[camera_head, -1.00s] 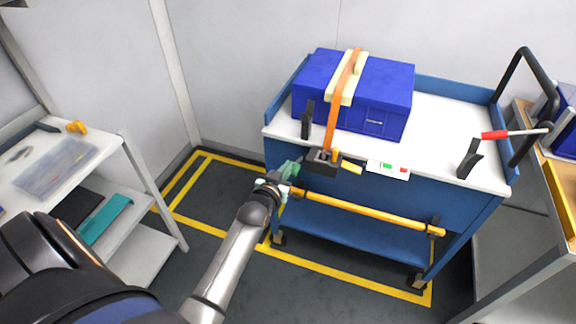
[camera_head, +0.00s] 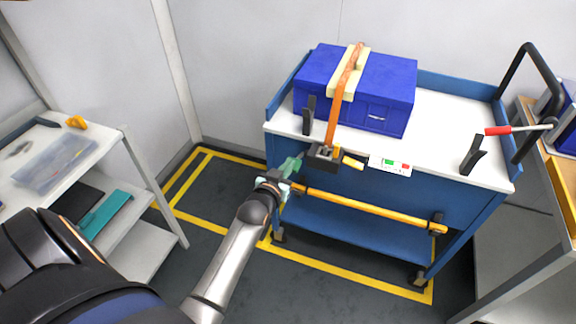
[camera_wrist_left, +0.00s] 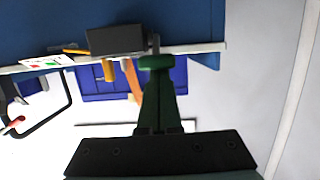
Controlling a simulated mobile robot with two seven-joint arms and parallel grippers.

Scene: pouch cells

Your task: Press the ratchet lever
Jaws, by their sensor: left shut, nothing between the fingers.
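The ratchet (camera_head: 323,158) is a dark block at the front edge of the cart top, on an orange strap (camera_head: 337,112). A yellow lever (camera_head: 352,163) sticks out from its right side. In the left wrist view the dark block of the ratchet (camera_wrist_left: 116,40) shows near the top, with the strap (camera_wrist_left: 132,82) behind it. My left gripper (camera_head: 293,164) has green fingers, shut and empty, just left of the ratchet. In the left wrist view the fingertips (camera_wrist_left: 157,62) are beside the block; contact cannot be told. My right gripper is not in view.
The strap runs over a blue case (camera_head: 389,84) on the white-topped blue cart (camera_head: 445,165). Black uprights (camera_head: 309,115) and a label with green and red marks (camera_head: 390,165) are close by. A yellow bar (camera_head: 365,210) crosses the cart's front. A shelf (camera_head: 140,170) stands at left.

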